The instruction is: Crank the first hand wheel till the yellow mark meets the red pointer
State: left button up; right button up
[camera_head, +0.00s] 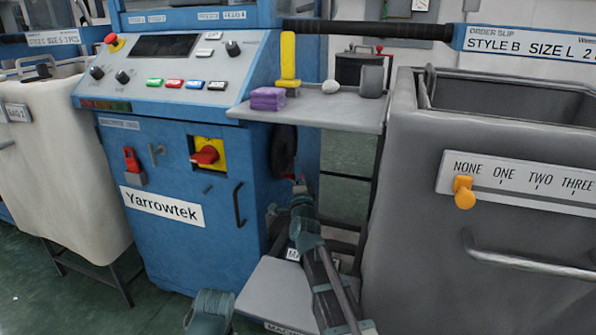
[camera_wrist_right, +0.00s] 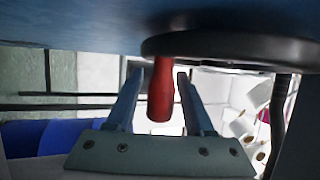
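The black hand wheel (camera_head: 283,152) is on the right side of the blue machine, seen nearly edge-on in the head view. Its dark rim (camera_wrist_right: 235,45) crosses the top of the right wrist view. A red crank handle (camera_wrist_right: 160,92) sticks out from the wheel. My right gripper (camera_head: 299,188) is at the wheel's lower edge. In the wrist view its fingers (camera_wrist_right: 159,75) stand on both sides of the handle, with a gap at the left finger; the right finger is very close to it. I cannot make out the yellow mark or the red pointer.
A grey shelf (camera_head: 328,106) with a yellow block tool (camera_head: 288,58) and purple blocks (camera_head: 267,99) juts out above my right arm. A large grey bin (camera_head: 410,200) stands close on the right. A red switch (camera_head: 204,155) is on the machine's front.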

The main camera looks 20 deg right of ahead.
grip_shut()
dwell(1.2)
